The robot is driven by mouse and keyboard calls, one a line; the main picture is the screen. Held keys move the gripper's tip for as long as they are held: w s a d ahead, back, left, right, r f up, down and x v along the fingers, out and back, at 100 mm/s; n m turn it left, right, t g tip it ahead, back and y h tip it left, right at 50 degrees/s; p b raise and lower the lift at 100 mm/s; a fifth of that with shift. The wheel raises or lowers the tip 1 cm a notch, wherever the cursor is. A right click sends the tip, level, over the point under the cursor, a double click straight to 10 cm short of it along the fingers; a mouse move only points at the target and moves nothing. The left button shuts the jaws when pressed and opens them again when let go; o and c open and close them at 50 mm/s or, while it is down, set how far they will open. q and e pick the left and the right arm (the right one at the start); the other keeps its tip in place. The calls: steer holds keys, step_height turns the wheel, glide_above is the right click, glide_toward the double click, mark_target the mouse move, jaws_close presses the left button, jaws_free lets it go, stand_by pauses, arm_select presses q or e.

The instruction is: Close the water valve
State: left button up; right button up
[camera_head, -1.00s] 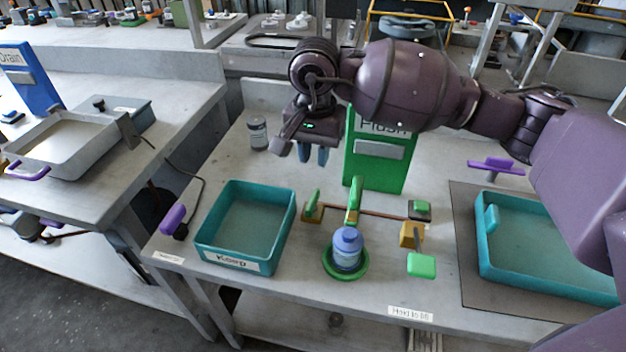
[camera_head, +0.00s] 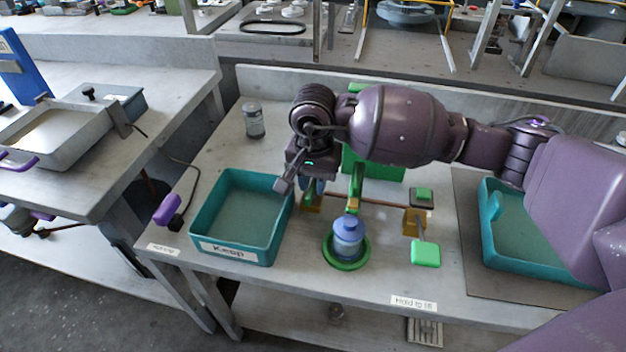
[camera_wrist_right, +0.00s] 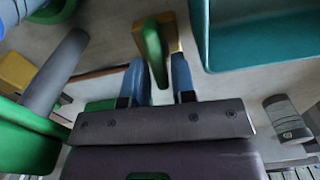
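The valve is a green handle on a brass body on the thin copper pipe. In the right wrist view the handle (camera_wrist_right: 153,50) reaches in between the two blue fingers of my right gripper (camera_wrist_right: 158,78). The fingers stand apart with a gap on both sides, so the gripper is open around the handle. In the head view my right gripper (camera_head: 314,187) is over the brass valve body (camera_head: 311,203) and hides the green handle. My left gripper is not in view.
A blue bottle (camera_head: 348,237) stands in a green ring under the spout, close to the valve. A teal tray (camera_head: 240,256) is just left, another (camera_head: 535,262) at right. A green press pad (camera_head: 425,253) sits right of the bottle. A grey jar (camera_head: 254,120) stands behind.

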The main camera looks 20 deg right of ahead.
jaws_close()
